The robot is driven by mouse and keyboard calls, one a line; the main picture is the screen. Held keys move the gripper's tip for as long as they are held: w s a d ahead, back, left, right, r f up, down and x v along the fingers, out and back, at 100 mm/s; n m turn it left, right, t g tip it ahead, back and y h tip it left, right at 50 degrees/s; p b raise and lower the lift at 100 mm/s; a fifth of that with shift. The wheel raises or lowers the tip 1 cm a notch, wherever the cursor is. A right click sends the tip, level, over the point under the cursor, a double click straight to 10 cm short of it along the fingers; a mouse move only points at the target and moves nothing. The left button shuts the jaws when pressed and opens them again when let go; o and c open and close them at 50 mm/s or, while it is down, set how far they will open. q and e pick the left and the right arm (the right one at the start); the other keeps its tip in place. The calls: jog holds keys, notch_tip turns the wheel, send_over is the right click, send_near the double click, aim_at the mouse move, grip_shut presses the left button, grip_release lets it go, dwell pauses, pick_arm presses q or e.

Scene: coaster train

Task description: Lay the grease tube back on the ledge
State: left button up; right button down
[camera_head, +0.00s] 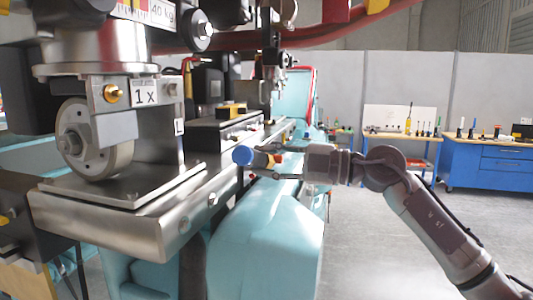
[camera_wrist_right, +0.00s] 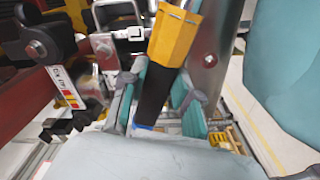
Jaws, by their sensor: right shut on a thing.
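The grease tube (camera_head: 243,156) has a blue end, with an orange and dark body behind it. My right gripper (camera_head: 277,166) is shut around its body and holds it beside the steel ledge (camera_head: 205,190), on the right of it. In the right wrist view the yellow and black tube (camera_wrist_right: 172,38) runs between the teal fingers of my right gripper (camera_wrist_right: 163,92). I cannot tell whether the tube touches the ledge. My left gripper is not in view.
A wheel (camera_head: 92,140) under a steel housing stands on the near end of the ledge. A yellow and black item (camera_head: 231,110) sits farther back. Teal covers (camera_head: 270,235) lie below the tube. A blue workbench (camera_head: 490,160) stands at the right; the floor between is clear.

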jog(key=shift+w, duration=0.75)
jog(key=shift+s+r, duration=0.3)
jog(key=shift+s, duration=0.55)
jog(key=shift+p, duration=0.3)
jog(key=f+b, duration=0.2)
jog(key=f, duration=0.2)
jog(key=shift+w+f, duration=0.15)
jog(key=shift+w, duration=0.05)
jog(key=shift+f+b, duration=0.45)
jog(key=shift+f, duration=0.3)
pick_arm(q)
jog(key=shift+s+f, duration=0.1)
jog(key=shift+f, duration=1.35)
pick_arm(e)
jog(key=shift+f, duration=1.2)
